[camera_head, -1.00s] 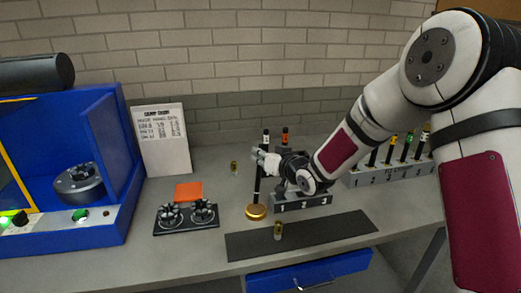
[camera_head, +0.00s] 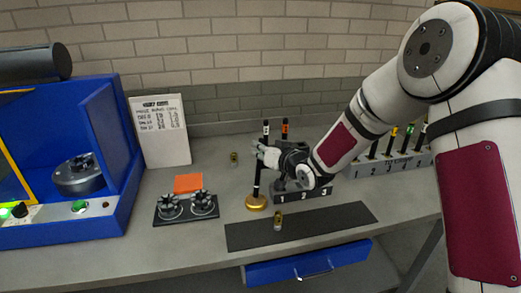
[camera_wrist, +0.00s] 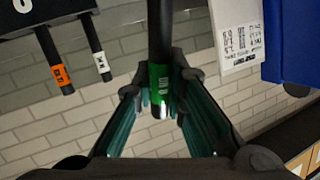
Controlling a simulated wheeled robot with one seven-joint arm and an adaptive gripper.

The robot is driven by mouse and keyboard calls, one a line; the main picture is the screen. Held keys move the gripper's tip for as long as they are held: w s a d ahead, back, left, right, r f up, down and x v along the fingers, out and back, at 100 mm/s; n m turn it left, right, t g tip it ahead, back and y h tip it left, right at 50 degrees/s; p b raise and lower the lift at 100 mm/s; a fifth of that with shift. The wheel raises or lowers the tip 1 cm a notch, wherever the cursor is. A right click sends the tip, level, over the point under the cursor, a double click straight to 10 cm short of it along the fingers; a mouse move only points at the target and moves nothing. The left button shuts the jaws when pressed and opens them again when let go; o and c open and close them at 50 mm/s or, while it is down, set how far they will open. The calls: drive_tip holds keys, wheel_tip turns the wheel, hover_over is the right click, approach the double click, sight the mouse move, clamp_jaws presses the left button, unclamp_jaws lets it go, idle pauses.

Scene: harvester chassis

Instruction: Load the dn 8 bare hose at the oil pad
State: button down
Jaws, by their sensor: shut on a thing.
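My gripper (camera_head: 261,155) is shut on a black hose (camera_head: 257,182), which hangs upright below the fingers. In the wrist view the hose (camera_wrist: 160,35) runs between the two fingers and has a green band near its bright end. Its lower end is at the round gold pad (camera_head: 257,203) on the bench, which I take as the oil pad. I cannot tell whether the hose touches the pad or stands just above it.
A grey rack (camera_head: 312,195) marked 1 2 3 stands close behind, with white-banded and orange-banded hoses. A dark mat (camera_head: 320,222) with a brass fitting (camera_head: 278,221) lies in front. Left are a black tray (camera_head: 186,216), an orange pad (camera_head: 188,183) and a blue machine (camera_head: 112,150).

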drive_tip(key=shift+f+b, duration=0.35)
drive_tip(key=shift+f, duration=0.45)
idle(1.4)
drive_tip(key=shift+r, duration=0.1)
drive_tip(key=shift+r+p, duration=1.2)
drive_tip(key=shift+r, duration=2.35)
